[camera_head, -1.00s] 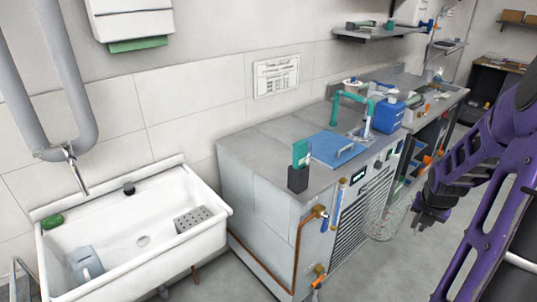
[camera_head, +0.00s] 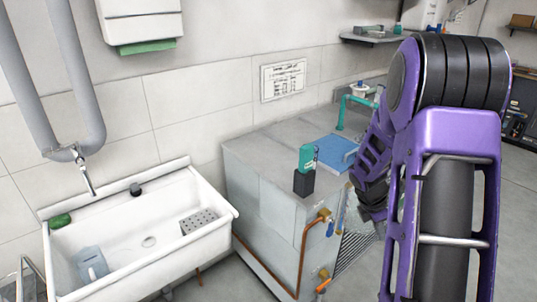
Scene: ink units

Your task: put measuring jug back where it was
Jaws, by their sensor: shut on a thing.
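My gripper (camera_head: 371,212) shows at the right of the head view, in front of the grey counter's front side. It is shut on a clear, see-through vessel, which I take to be the measuring jug (camera_head: 356,226). Only a faint part of the jug shows beside and below the fingers. The counter's grille shows through or behind it, so its outline and tilt are hard to tell. My purple arm hides much of the right of the view.
A white sink (camera_head: 130,262) at the left holds a pale blue container (camera_head: 92,264) and a perforated block (camera_head: 198,221). The grey counter (camera_head: 262,147) bears a dark holder with a green item (camera_head: 306,158) and a blue lid (camera_head: 333,148). Pipes and valves (camera_head: 324,216) stick out at its corner.

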